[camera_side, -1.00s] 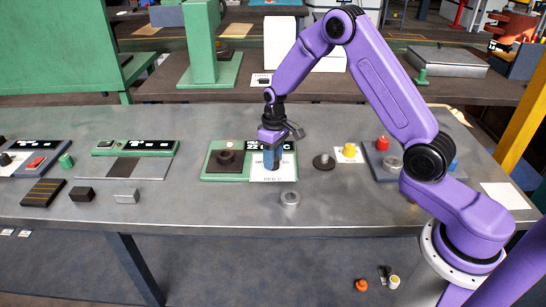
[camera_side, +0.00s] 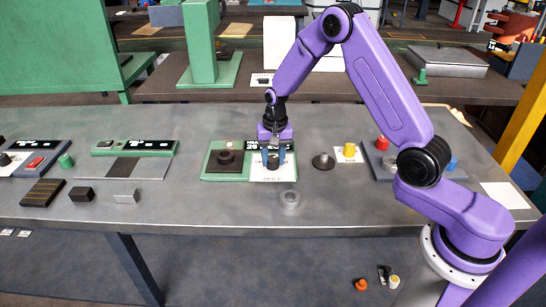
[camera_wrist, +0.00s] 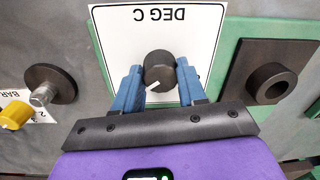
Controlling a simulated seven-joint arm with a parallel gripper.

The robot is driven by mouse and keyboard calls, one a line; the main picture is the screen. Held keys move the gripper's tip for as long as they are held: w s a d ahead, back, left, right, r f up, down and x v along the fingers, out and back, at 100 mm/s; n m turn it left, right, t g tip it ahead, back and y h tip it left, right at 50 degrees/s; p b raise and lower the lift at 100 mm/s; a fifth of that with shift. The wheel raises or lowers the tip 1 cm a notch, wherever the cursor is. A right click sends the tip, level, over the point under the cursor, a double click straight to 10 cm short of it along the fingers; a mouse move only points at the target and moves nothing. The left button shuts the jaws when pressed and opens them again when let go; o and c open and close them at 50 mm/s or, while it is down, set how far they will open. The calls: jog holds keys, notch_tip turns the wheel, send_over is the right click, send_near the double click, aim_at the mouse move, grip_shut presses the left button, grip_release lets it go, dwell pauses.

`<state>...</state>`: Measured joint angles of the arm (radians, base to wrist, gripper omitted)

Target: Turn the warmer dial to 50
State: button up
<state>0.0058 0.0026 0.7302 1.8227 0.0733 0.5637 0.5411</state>
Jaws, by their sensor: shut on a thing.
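The warmer dial (camera_wrist: 158,68) is a round dark knob with a white pointer mark, on a white card (camera_wrist: 200,17) lettered "DEG C". The card reads upside down in the wrist view, where the pointer mark faces lower left. My gripper (camera_side: 273,161) stands upright over the dial in the side view. In the wrist view its blue fingers lie on either side of the knob, shut on it. The scale numbers are not readable, so I cannot tell the dial's value.
A dark square plate with a round socket (camera_wrist: 270,84) sits beside the card on the green base (camera_side: 208,175). A dark disc with a metal stem (camera_side: 323,162) and a yellow knob (camera_side: 349,150) stand to the right. A metal ring (camera_side: 289,199) lies in front.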

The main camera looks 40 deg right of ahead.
aim_at(275, 160)
jog(key=shift+m, duration=0.7)
jog(key=o, duration=1.1)
jog(key=shift+c, duration=0.2)
notch_tip(275, 160, up, 18)
jog(key=shift+s+d+f, duration=0.25)
jog(key=shift+s+d, duration=0.05)
jog(key=shift+d, duration=0.05)
jog(key=s+a+n, duration=0.5)
jog(key=s, duration=0.3)
jog(key=s+a+n, duration=0.4)
jog(key=s+n, duration=0.2)
jog(key=s, duration=0.2)
jog(key=s+d+f+n, duration=0.1)
jog(key=s+n, duration=0.4)
jog(key=s, duration=0.4)
jog(key=s+d+n, duration=0.2)
jog(key=s+n, duration=0.3)
jog(key=s, duration=0.5)
jog(key=shift+s+d+f, duration=0.2)
jog(key=shift+s+f, duration=0.1)
jog(key=shift+f, duration=0.05)
